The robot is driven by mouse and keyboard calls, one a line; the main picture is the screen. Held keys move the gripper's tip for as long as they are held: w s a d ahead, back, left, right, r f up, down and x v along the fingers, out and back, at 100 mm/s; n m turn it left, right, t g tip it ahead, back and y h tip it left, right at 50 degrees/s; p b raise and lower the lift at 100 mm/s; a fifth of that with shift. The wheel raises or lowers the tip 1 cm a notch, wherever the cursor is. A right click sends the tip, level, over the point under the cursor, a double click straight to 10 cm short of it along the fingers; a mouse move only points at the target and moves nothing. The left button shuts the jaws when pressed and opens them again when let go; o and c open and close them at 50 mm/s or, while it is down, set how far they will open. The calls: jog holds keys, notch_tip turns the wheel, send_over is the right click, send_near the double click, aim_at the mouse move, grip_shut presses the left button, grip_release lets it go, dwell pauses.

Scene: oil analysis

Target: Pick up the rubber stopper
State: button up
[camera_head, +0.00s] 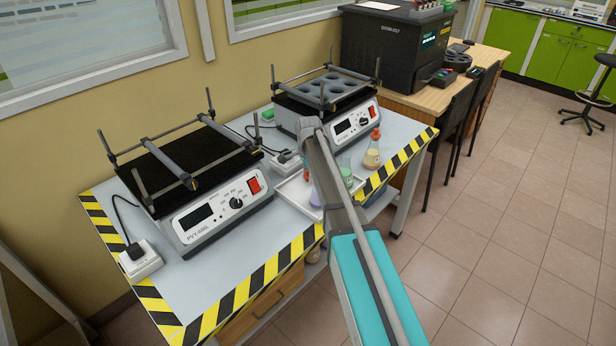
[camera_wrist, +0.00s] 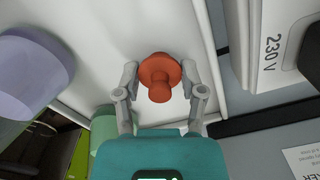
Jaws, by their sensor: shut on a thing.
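The rubber stopper (camera_wrist: 158,76) is orange-red, with a wide round flange and a narrower rounded end. It sits between the two grey fingers of my gripper (camera_wrist: 159,80) in the wrist view, and the fingers are shut on it. Behind it is the white surface of the tray (camera_wrist: 100,25); I cannot tell whether the stopper touches it. In the head view my arm hides most of the gripper. A small orange-red patch shows beside the arm over the tray (camera_head: 290,190), likely the stopper.
A purple flask (camera_wrist: 38,75) is left of my gripper, and a green flask (camera_head: 346,172) stands close to my arm. A flask with yellowish liquid (camera_head: 371,156) and a red stopper is farther right. Two shakers, one left (camera_head: 215,212) and one behind (camera_head: 340,125), flank the tray.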

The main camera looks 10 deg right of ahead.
jog(key=shift+r, duration=0.15)
notch_tip(320, 180, up, 10)
jog(key=p, duration=1)
jog(key=shift+d, duration=0.1)
dwell(0.7)
jog(key=s+d+r+p, duration=0.4)
jog(key=d+r+p, duration=0.5)
jog(key=d, duration=0.2)
jog(key=shift+s+r+p, duration=0.25)
jog(key=shift+s+p, duration=0.1)
jog(key=shift+p, duration=0.05)
jog(key=shift+f, duration=0.15)
jog(key=shift+f+b, duration=3.1)
jog(key=shift+b, duration=0.1)
